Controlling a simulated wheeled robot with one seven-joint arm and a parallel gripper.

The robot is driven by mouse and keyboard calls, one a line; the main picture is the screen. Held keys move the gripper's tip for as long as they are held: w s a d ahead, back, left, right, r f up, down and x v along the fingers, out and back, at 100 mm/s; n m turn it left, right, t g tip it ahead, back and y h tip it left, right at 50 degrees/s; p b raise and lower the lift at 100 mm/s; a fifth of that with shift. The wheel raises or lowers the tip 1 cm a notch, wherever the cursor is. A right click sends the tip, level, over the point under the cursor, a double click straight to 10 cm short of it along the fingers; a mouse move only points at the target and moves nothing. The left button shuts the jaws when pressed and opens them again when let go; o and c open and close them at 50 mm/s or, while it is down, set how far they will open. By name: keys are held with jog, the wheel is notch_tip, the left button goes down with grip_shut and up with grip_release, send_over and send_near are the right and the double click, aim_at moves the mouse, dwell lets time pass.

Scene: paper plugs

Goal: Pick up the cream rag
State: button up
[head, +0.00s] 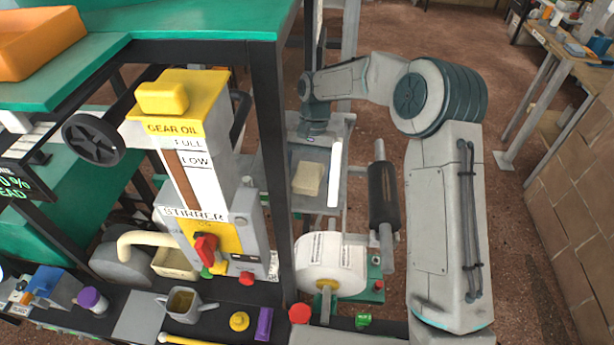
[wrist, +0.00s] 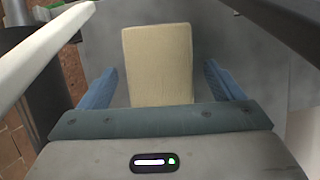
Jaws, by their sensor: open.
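The cream rag (head: 308,178) is a small pale block-like piece lying on a grey tray or shelf (head: 320,158) in the middle of the head view. In the wrist view the cream rag (wrist: 158,62) stands large at the centre, between the two blue fingers of my gripper (wrist: 160,88). The fingers are spread, with a gap on each side of the rag. The rag's near end is hidden behind the gripper body. In the head view my gripper is at the far side of the rag, and its fingers are hard to make out.
A white bar (head: 335,172) stands just right of the rag. A dark roller (head: 383,195) and a white paper roll (head: 331,262) are nearby.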

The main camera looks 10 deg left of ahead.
jog(key=c, duration=1.1)
jog(key=shift+o, duration=0.2)
jog(key=shift+r, duration=0.1)
jog(key=shift+w+r, duration=0.15)
jog(key=shift+r, duration=0.1)
jog(key=w+r+p, duration=0.3)
jog(key=w+r, duration=0.5)
jog(key=w, duration=0.5)
jog(key=shift+w+d+p, duration=0.25)
jog(key=shift+p, duration=0.05)
jog(key=shift+w+f, duration=0.1)
